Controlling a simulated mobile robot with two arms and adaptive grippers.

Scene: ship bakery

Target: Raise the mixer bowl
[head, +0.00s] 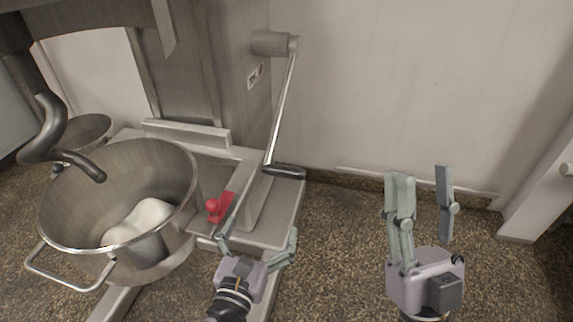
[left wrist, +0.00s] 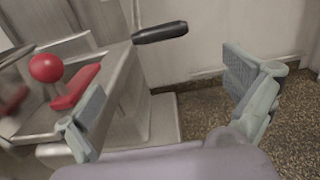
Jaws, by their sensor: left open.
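The steel mixer bowl (head: 70,215) stands at the left in the head view, with white contents inside and a dark dough hook (head: 52,130) above it. A long lever (head: 281,110) hangs down from a pivot on the mixer column and ends in a dark handle (head: 284,171). The handle also shows in the left wrist view (left wrist: 160,32). My left gripper (head: 258,240) is open and empty, below the handle in the head picture and apart from it. My right gripper (head: 424,180) is over the floor to the right, its fingers apart, with nothing between them.
A red knobbed clamp (head: 219,207) sits on the mixer frame beside the bowl, close to my left gripper; it also shows in the left wrist view (left wrist: 46,68). The wall (head: 400,80) stands behind. Open speckled floor (head: 345,230) lies between my grippers.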

